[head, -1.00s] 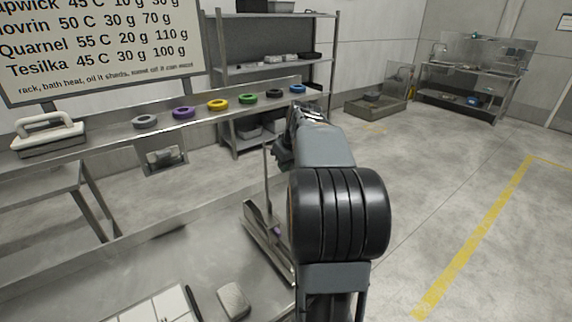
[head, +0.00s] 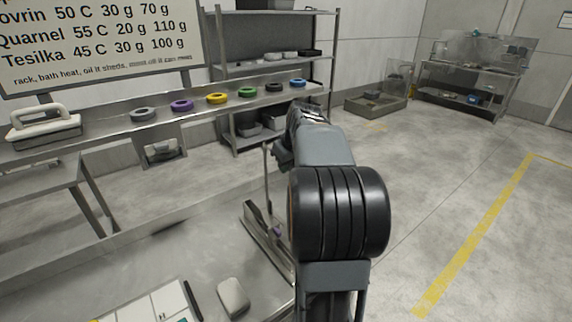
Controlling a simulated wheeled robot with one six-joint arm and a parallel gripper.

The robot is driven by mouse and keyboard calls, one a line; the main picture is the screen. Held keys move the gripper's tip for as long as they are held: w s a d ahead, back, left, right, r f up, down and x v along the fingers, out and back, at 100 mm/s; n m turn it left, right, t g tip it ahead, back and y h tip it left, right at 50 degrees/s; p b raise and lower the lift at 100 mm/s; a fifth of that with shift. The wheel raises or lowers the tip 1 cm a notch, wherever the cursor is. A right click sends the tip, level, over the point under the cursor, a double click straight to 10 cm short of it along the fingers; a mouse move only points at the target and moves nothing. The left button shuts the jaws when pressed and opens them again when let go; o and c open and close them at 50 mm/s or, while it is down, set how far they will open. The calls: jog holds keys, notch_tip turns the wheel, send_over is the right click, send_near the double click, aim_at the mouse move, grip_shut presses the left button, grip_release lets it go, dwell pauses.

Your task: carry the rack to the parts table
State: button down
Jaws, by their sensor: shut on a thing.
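The rack (head: 262,232) is a narrow metal frame with a long low base and a thin upright rod, left of my arm in the head view. A small purple part shows on its base. My gripper (head: 281,155) is at the upper end of the rod, shut on the rack. Its fingertips are mostly hidden by my arm, as is the rack's right side. A steel table (head: 150,245) lies behind and left of the rack. I cannot tell whether the rack's base touches it, nor which table is the parts table.
A ledge holds several coloured rings (head: 218,98) and a white-handled block (head: 43,126). A pale block (head: 233,297) and a white box (head: 155,305) lie on the near steel table. Shelving (head: 270,65) and a far bench (head: 465,85) stand behind. Floor at right is open.

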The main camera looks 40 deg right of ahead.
jog(key=shift+f, duration=0.2)
dwell(0.6)
jog(key=c, duration=1.2)
grip_release()
jog(key=shift+o, duration=0.3)
jog(key=shift+f+b, duration=0.2)
jog(key=shift+b, duration=0.1)
jog(key=v, duration=1.4)
jog(key=shift+p, duration=0.35)
jog(key=s+a+f, duration=0.1)
jog(key=a+f, duration=0.3)
jog(key=a, duration=0.4)
jog(key=a+f, duration=0.4)
jog(key=a, duration=0.3)
jog(key=s+a+f, duration=0.8)
jog(key=a+f, duration=0.2)
jog(key=f, duration=0.2)
jog(key=shift+s+a+n+g, duration=0.3)
jog(key=shift+s+a+g, duration=0.05)
jog(key=shift+a+g, duration=0.05)
